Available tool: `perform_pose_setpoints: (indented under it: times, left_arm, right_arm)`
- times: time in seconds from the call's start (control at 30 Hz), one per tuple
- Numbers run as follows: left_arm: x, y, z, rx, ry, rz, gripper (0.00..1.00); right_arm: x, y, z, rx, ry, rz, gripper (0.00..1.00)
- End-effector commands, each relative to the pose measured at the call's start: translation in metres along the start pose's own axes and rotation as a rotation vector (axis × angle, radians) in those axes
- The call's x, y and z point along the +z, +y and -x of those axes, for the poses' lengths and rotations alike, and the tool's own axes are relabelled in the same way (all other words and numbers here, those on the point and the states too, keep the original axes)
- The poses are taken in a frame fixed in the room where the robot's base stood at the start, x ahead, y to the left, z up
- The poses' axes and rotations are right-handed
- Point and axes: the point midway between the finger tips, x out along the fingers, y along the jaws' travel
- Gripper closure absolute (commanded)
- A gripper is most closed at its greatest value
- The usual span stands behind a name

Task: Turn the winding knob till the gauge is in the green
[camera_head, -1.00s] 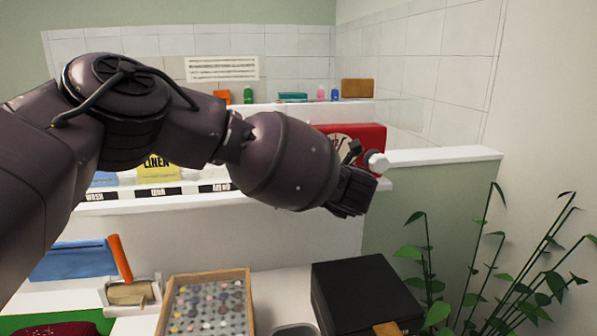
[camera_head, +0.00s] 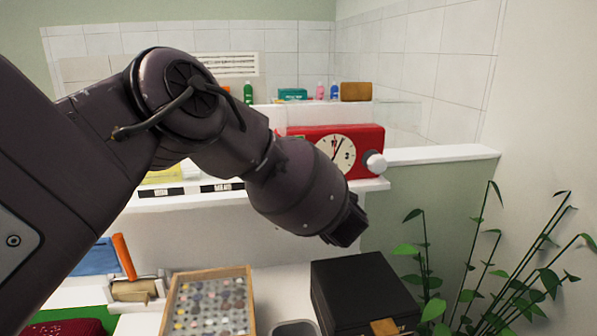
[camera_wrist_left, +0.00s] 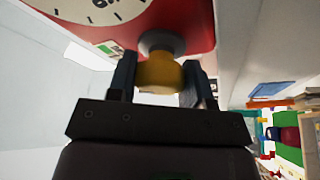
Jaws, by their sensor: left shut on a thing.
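A red clock (camera_head: 312,132) with a pale round dial (camera_head: 337,152) stands on the white ledge, with a white knob (camera_head: 376,164) at its right end. In the left wrist view the red body (camera_wrist_left: 200,25) and part of the dial (camera_wrist_left: 95,10) show at the top. A brass-yellow knob (camera_wrist_left: 159,76) on a grey collar sits between the fingers of my left gripper (camera_wrist_left: 160,70), which is shut on it. In the head view my left gripper (camera_head: 345,226) is low in front of the clock, and the brass knob is hidden. A small green patch (camera_wrist_left: 110,47) shows beside the dial; no gauge needle is readable. My right gripper is not in view.
A black box (camera_head: 362,285) and a wooden tray of small round items (camera_head: 249,300) lie below the arm. A leafy plant (camera_head: 432,281) stands at the right. Small bottles and boxes line the upper shelf behind the clock.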

Motion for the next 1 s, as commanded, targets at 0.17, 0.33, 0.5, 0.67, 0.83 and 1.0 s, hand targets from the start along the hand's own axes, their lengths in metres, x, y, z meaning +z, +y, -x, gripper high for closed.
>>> perform_pose_setpoints:
  times: [0.17,0.33,0.5,0.67,0.83,1.0]
  left_arm:
    - [0.0,0.001,0.001,0.068,-0.003,-0.158,0.78]
    - [-0.001,0.0,0.001,0.13,-0.002,-0.307,0.78]
    - [-0.001,-0.001,0.001,0.192,-0.003,-0.456,0.78]
    - [-0.001,-0.002,0.001,0.248,-0.003,-0.596,0.78]
    - [-0.001,-0.003,0.001,0.309,-0.003,-0.746,0.78]
    - [-0.001,-0.004,0.0,0.37,-0.004,-0.893,0.78]
  right_arm:
    - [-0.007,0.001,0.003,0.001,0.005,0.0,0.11]
    - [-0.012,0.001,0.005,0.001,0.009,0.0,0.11]
    - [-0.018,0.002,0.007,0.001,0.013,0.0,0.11]
    - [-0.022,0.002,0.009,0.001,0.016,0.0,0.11]
    - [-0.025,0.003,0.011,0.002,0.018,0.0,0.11]
    - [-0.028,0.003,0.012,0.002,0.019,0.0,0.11]
